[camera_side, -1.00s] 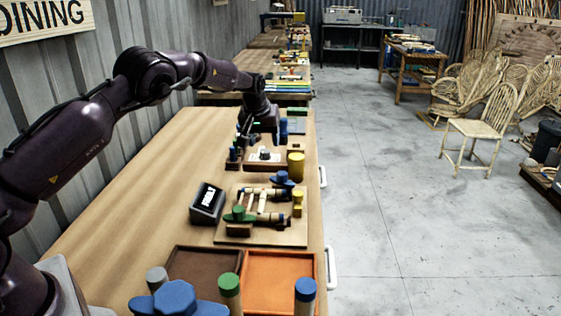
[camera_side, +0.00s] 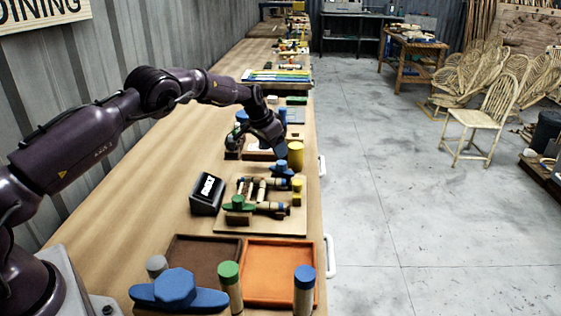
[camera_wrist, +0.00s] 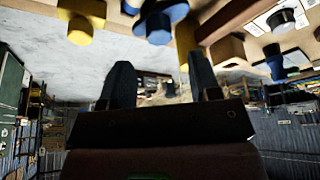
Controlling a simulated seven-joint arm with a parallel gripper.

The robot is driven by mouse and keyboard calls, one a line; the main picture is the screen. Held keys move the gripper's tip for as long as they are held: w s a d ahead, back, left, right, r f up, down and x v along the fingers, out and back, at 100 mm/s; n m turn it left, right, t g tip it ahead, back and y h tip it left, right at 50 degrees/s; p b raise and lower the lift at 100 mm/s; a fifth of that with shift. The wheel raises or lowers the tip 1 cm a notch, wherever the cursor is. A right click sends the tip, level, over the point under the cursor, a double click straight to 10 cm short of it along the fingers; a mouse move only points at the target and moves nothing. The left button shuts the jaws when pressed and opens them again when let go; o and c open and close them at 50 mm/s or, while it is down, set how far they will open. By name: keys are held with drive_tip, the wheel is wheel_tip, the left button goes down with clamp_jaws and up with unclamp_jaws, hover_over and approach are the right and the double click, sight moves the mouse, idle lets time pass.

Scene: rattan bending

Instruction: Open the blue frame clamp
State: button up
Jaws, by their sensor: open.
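The blue frame clamp (camera_side: 283,169), with its blue knob, is at the far side of the wooden frame board (camera_side: 228,222). A blue knob, which looks like this clamp's, also shows at the top of the wrist view (camera_wrist: 160,18). My gripper (camera_side: 279,150) hangs just beyond the clamp in the side view, apart from it as far as I can tell. In the wrist view my gripper's two fingers (camera_wrist: 160,88) are spread with nothing between them. The green clamp (camera_side: 240,204) sits at the near side of the board, by light rattan pieces (camera_side: 258,190).
A yellow cylinder (camera_side: 295,156) stands close beside my gripper. A yellow peg (camera_side: 298,190) stands on the board's right side. A black sign block (camera_side: 207,193) is left of the board. Brown (camera_side: 176,250) and orange (camera_side: 316,270) trays lie nearer. The table's left part is bare.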

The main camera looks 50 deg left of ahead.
sight(281, 162)
drive_tip(key=shift+x, duration=3.05)
drive_tip(key=c, duration=0.9)
